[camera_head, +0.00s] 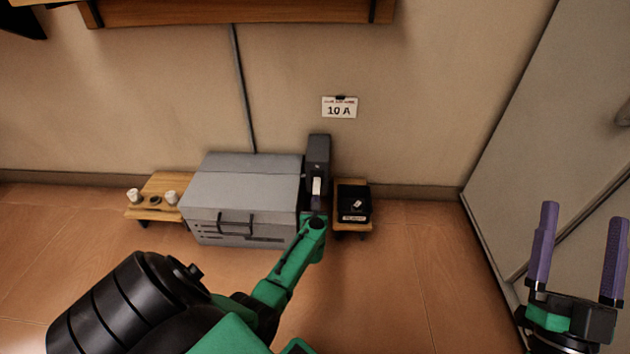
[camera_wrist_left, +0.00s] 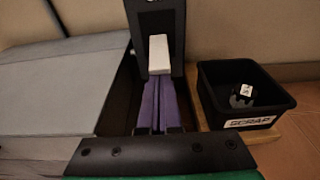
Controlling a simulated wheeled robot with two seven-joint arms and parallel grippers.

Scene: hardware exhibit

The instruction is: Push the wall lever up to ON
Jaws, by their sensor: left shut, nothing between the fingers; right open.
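The wall lever has a dark upright housing (camera_head: 318,150) just right of the grey box, with a white handle (camera_head: 317,186). In the left wrist view the white handle (camera_wrist_left: 158,54) stands in front of its dark plate (camera_wrist_left: 161,18). My left gripper (camera_head: 316,203) is shut and empty. Its purple fingers (camera_wrist_left: 158,82) lie together, with their tips right at the handle's lower end in the picture. I cannot tell whether they touch it. My right gripper (camera_head: 578,252) is open and empty at the far right, away from the lever.
A large grey box (camera_head: 245,190) stands left of the lever. A black bin marked SCRAP (camera_head: 354,204), holding a small part, stands on a wooden stand (camera_head: 351,184) to its right. A low table (camera_head: 165,184) with small items is further left. A 10 A sign (camera_head: 340,108) hangs above.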

